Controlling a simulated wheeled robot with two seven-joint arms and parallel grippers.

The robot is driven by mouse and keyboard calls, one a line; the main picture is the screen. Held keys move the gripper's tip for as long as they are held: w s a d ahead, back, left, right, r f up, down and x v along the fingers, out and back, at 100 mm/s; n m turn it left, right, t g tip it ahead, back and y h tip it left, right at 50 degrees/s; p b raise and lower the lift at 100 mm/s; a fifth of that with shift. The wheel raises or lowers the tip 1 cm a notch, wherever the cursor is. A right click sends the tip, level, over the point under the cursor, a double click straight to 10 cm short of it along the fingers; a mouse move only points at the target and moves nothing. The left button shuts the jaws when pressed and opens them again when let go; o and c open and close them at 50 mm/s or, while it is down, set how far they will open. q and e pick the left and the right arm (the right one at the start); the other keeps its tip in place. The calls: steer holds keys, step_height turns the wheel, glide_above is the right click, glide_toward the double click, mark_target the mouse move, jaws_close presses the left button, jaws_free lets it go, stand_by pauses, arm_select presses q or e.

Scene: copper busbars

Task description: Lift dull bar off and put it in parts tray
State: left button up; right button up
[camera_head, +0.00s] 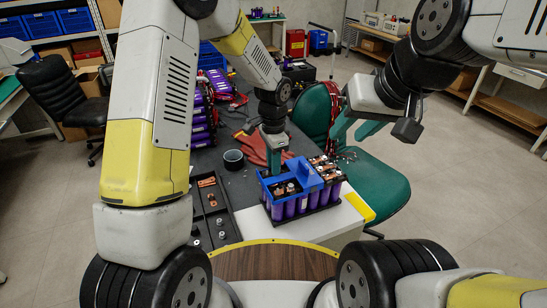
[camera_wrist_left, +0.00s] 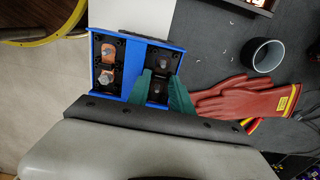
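The battery module (camera_head: 302,206) has purple cells and a blue frame, which also shows in the left wrist view (camera_wrist_left: 122,30). Copper pieces with bolts (camera_wrist_left: 107,53) lie in the frame's left compartment; its right compartment holds dark terminals (camera_wrist_left: 158,60). I cannot pick out the dull bar for sure. My left gripper (camera_head: 275,166) points down at the module's far-left part. Its teal fingers (camera_wrist_left: 161,86) stand apart over the right compartment, with nothing visibly clamped. My right gripper (camera_head: 352,128) is open and empty above the green chair. The black parts tray (camera_head: 231,222) lies left of the module.
A copper piece (camera_head: 207,182) and several round parts lie in the tray. A dark cup (camera_head: 233,159) and red gloves (camera_head: 257,147) lie behind it on the grey mat. More purple cells (camera_head: 202,112) stand at the back left. A green chair (camera_head: 380,182) stands at the right.

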arm_select(q)
jaws_close()
steer(key=shift+r, duration=1.95)
